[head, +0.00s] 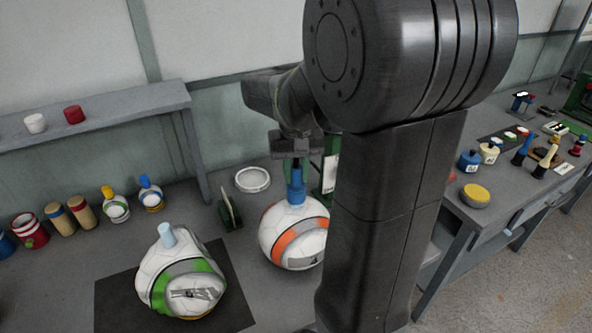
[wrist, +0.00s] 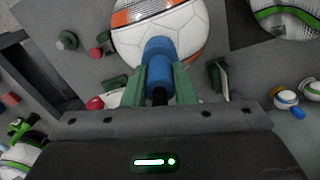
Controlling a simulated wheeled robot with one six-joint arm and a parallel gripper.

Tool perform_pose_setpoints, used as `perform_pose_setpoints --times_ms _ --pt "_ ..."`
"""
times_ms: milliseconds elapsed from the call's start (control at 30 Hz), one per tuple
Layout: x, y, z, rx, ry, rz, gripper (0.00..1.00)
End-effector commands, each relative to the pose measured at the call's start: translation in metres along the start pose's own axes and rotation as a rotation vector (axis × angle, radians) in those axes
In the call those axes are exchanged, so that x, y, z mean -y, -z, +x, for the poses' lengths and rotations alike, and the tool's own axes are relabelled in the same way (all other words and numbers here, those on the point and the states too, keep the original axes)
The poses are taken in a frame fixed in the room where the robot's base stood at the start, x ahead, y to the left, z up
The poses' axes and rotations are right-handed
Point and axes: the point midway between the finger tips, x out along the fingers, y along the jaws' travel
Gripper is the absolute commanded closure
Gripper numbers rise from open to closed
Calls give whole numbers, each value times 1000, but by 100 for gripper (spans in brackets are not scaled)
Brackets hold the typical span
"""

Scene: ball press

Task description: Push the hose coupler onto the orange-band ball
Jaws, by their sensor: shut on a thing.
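The orange-band ball (head: 285,243) is white with an orange and grey band and stands on the grey bench, partly behind my arm. It also shows at the top of the wrist view (wrist: 190,28). My gripper (head: 294,164) points down above it and is shut on the blue hose coupler (head: 296,188). In the wrist view the coupler (wrist: 158,47) sits between the two green fingers, its lower end over the white of the ball. It appears to meet the ball's top; I cannot tell how firmly it is seated.
A green-band ball (head: 160,282) with a pale blue piece on top stands on a dark mat (head: 238,300) to the left. A small upright green-based stand (head: 229,212) and a white ring (head: 252,180) are near the orange-band ball. Several jars and bottles line the back left.

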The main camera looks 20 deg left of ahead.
Motion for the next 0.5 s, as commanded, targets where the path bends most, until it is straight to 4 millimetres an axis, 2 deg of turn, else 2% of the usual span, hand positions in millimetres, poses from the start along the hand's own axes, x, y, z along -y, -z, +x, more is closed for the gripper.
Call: perform_pose_setpoints --times_ms 233,267,300,400,500 --pt "0 0 7 1 0 0 100" --pt "0 0 7 0 0 0 74" --pt "0 0 6 0 0 0 66" --pt "0 0 6 0 0 0 50" --pt "0 0 6 0 0 0 50"
